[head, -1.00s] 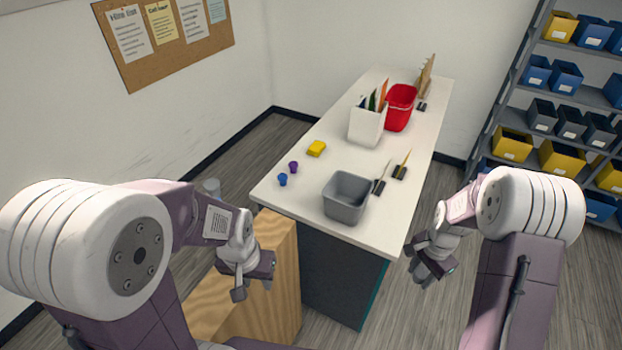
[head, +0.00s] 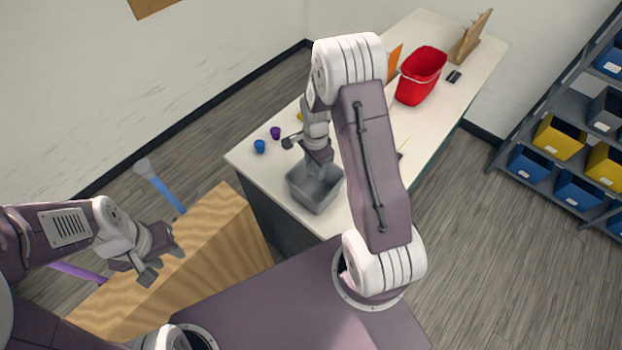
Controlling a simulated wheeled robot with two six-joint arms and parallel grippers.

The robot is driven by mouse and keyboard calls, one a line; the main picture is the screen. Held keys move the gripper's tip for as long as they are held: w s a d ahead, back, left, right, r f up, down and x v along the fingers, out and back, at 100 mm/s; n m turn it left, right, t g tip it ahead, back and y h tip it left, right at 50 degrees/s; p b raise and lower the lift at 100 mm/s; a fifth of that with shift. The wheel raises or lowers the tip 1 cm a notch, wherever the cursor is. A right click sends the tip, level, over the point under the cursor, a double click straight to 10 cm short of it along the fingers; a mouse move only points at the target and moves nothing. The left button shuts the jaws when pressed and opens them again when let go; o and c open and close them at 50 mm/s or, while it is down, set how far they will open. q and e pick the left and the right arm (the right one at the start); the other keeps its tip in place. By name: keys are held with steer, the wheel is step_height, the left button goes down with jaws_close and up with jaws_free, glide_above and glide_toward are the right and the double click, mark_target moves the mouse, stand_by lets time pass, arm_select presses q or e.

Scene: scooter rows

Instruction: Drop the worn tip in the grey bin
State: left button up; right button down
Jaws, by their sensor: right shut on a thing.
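The grey bin (head: 300,196) stands on the near end of the white table, open at the top and partly covered by my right arm. My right gripper (head: 308,157) hangs over the bin's back rim, pointing down. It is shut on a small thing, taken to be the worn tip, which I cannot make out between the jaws. My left gripper (head: 163,262) is open and empty above a wooden block, left of the table and away from the bin.
The white table (head: 245,160) holds a blue cap (head: 259,147), a purple cap (head: 275,133) and a red bucket (head: 421,76). A wooden block (head: 225,225) stands at left beside a blue pole (head: 168,194); a purple pole (head: 78,271) is nearby. Shelves with bins (head: 558,137) stand right.

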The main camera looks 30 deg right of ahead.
steer(key=shift+s+a+f+b, duration=0.1)
steer(key=shift+a+f+b, duration=0.25)
steer(key=shift+f+b, duration=0.35)
steer(key=f+b, duration=0.2)
steer(key=f, duration=0.1)
steer(key=f+b, duration=0.1)
steer(key=shift+d+f, duration=0.25)
steer(key=c, duration=1)
jaws_free()
steer(key=shift+o, duration=1.2)
steer(key=shift+d, duration=0.2)
